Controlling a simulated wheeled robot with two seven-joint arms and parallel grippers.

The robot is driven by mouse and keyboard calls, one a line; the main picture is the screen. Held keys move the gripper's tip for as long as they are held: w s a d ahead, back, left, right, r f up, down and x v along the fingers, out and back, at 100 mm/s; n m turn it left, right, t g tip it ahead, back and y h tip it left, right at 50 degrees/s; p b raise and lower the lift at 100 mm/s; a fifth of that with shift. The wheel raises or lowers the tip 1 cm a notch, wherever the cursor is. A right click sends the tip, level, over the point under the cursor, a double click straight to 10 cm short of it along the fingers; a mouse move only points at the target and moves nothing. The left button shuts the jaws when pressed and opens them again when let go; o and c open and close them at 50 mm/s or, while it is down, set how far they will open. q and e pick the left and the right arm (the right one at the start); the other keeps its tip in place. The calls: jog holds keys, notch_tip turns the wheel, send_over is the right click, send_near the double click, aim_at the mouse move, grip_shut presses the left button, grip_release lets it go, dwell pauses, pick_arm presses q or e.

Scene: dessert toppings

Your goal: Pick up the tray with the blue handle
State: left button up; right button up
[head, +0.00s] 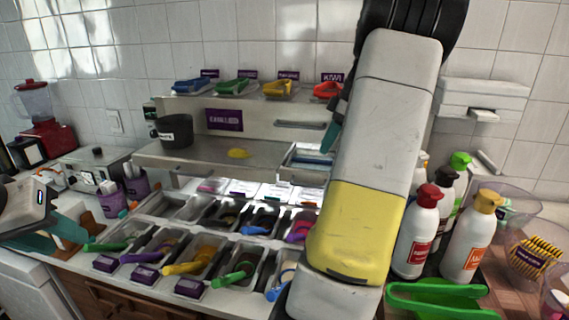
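Metal trays holding toppings and colour-handled utensils stand in rows on the counter. A blue handle (257,231) lies in a back-row tray in the middle. Another blue handle (278,291) sticks out of the front-row tray at the right, partly hidden by my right arm. A metal tray with something blue in it (311,157) sits on the lower shelf. My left gripper (50,238), with teal fingers, is at the left edge, apart from the trays. My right gripper (334,128) is mostly hidden behind my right arm near the shelves; only a teal part shows.
Colour-handled tongs, including blue ones (193,85), lie on the top shelf. A dark pot (175,131) stands on the lower shelf. Sauce bottles (418,232), clear bowls (538,255) and a green tool (440,298) crowd the right. A red blender (42,121) stands far left.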

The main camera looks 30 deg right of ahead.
aim_at(315, 160)
jog(key=x, duration=0.5)
jog(key=shift+w+a+f, duration=0.1)
jog(key=shift+a+f, duration=0.1)
jog(key=shift+a, duration=0.2)
grip_shut()
dwell(1.0)
